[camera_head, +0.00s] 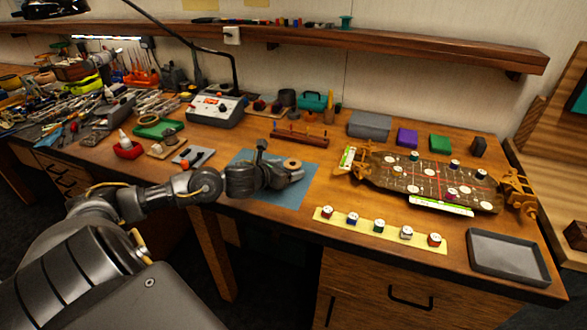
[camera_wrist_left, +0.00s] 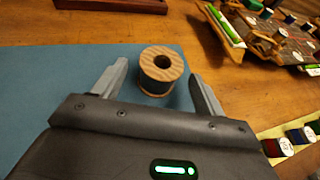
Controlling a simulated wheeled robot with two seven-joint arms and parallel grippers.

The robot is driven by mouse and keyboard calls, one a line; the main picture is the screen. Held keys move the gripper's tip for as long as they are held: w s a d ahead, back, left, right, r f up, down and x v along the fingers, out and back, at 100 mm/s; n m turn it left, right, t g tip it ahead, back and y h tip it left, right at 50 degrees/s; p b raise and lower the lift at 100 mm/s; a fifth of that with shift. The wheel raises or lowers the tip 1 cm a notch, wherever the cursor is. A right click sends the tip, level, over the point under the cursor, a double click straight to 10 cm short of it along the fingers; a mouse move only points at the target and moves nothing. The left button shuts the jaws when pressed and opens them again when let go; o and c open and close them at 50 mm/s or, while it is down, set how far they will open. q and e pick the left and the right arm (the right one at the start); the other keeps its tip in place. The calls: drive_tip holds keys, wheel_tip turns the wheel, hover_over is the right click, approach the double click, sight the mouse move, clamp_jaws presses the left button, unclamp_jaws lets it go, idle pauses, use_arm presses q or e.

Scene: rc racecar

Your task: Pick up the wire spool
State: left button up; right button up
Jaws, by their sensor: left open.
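The wire spool (camera_wrist_left: 161,70) has round wooden end discs with a dark hole and dark wire between them. It stands upright on the blue mat (camera_wrist_left: 50,85). My left gripper (camera_wrist_left: 160,85) is open, with one finger on each side of the spool and visible gaps between them. In the head view the spool (camera_head: 292,164) shows at the tip of my left gripper (camera_head: 290,174), over the blue mat (camera_head: 293,194). The gripper body hides part of the mat. My right gripper does not show.
A yellow strip (camera_head: 390,234) with several small spools lies to the right. A wooden board with wired pieces (camera_head: 425,180) is at the right, and a grey tray (camera_head: 508,255) at the right front. A wooden rack (camera_head: 300,138) stands behind the mat. Tools crowd the left.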

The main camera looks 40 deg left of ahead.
sight(296, 166)
use_arm(q)
drive_tip(key=shift+w, duration=0.2)
drive_tip(key=p+x, duration=0.2)
drive_tip(key=x, duration=0.2)
drive_tip(key=shift+w+f, duration=0.2)
drive_tip(key=shift+w, duration=0.15)
drive_tip(key=c, duration=1.1)
